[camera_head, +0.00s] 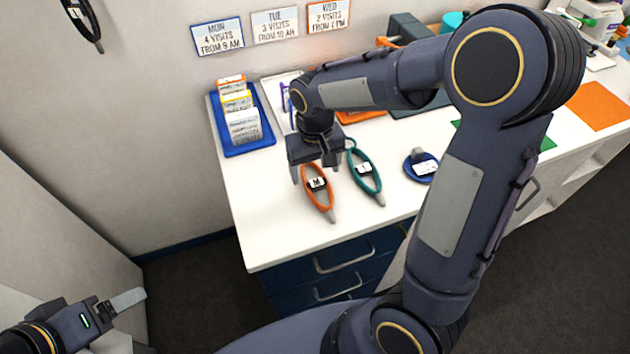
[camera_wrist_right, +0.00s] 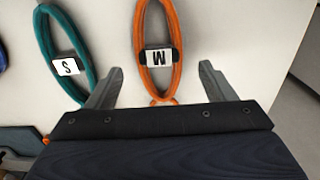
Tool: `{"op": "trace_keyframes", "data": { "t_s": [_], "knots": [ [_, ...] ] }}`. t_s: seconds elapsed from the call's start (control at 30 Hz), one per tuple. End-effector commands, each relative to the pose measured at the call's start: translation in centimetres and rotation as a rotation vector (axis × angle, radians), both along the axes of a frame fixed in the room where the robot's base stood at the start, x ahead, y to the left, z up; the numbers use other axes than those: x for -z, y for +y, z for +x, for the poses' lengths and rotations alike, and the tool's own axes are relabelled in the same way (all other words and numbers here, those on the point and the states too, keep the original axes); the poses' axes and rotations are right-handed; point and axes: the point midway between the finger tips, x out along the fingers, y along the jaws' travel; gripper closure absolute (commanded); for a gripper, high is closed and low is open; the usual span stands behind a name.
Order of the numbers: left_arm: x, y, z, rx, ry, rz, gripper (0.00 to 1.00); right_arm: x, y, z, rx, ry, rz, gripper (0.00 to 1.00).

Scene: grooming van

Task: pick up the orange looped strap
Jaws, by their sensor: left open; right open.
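The orange looped strap (camera_head: 317,190) lies on the white counter near its front left part, with a white tag marked M. In the right wrist view the orange strap (camera_wrist_right: 177,28) runs between the two fingers, its lower end partly hidden behind the gripper. My right gripper (camera_head: 317,177) is open above the strap's far end, with one finger to each side; I cannot tell if it touches. It also shows in the right wrist view (camera_wrist_right: 160,88). My left gripper (camera_head: 122,302) is at the lower left, away from the counter, open and holding nothing that I can see.
A teal looped strap (camera_head: 366,172) marked S lies close beside the orange one, also in the right wrist view (camera_wrist_right: 52,48). A blue tray (camera_head: 262,148) with cards and a round blue item (camera_head: 411,175) are nearby. The counter's front left corner is clear.

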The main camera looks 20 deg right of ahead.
Motion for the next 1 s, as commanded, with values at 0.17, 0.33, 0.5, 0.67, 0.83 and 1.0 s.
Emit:
{"op": "trace_keyframes", "data": {
  "t_s": [0.17,0.33,0.5,0.67,0.83,1.0],
  "knots": [
    [-0.3,0.0,0.0,0.0,0.0,0.0,0.24,2.6,-0.1,-0.2,0.0,0.004,-0.002,0.24],
    [-0.3,0.0,0.0,0.0,0.0,0.0,0.24,3.2,-0.1,-0.2,0.0,0.0,0.0,0.24],
    [-0.2,0.0,0.0,0.0,0.0,0.0,0.24,3.2,0.0,-0.2,0.0,0.0,0.0,0.26],
    [-0.2,0.0,0.0,0.0,0.0,0.0,0.24,3.2,0.0,-0.2,0.0,0.0,0.0,0.47],
    [-0.2,0.0,0.0,0.0,0.0,0.0,0.24,3.2,0.0,-0.2,0.0,0.0,0.0,0.69],
    [-0.3,0.0,0.0,0.0,0.0,0.0,0.24,3.1,0.0,-0.2,0.0,0.0,0.001,0.75]
  ]
}}
